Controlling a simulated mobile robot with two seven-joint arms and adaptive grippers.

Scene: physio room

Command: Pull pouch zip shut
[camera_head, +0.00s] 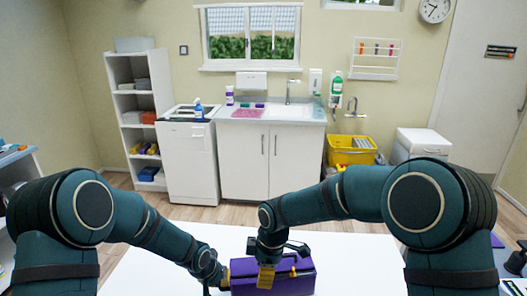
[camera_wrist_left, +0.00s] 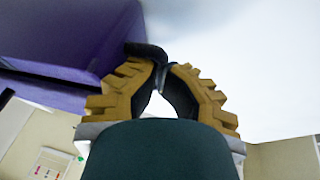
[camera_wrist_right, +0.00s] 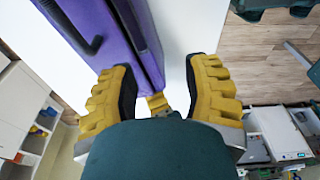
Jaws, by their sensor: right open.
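The purple pouch (camera_head: 302,282) lies on the white table (camera_head: 180,236) in front of me. My left gripper (camera_head: 222,279) is at the pouch's left end. In the left wrist view, its fingertips (camera_wrist_left: 160,66) close on a black tab (camera_wrist_left: 145,49) beside the purple pouch wall (camera_wrist_left: 60,35). My right gripper (camera_head: 266,276) points down over the pouch's front side. In the right wrist view, its fingers (camera_wrist_right: 160,75) are apart, with the pouch edge (camera_wrist_right: 143,40) and a small yellow pull (camera_wrist_right: 158,103) between them. Whether either finger touches the pull I cannot tell.
A black strap (camera_wrist_right: 72,28) runs along the pouch. The table is clear around the pouch. Behind it, across open floor, stand a white sink cabinet (camera_head: 258,160), a shelf (camera_head: 125,100) and a yellow bucket (camera_head: 350,152).

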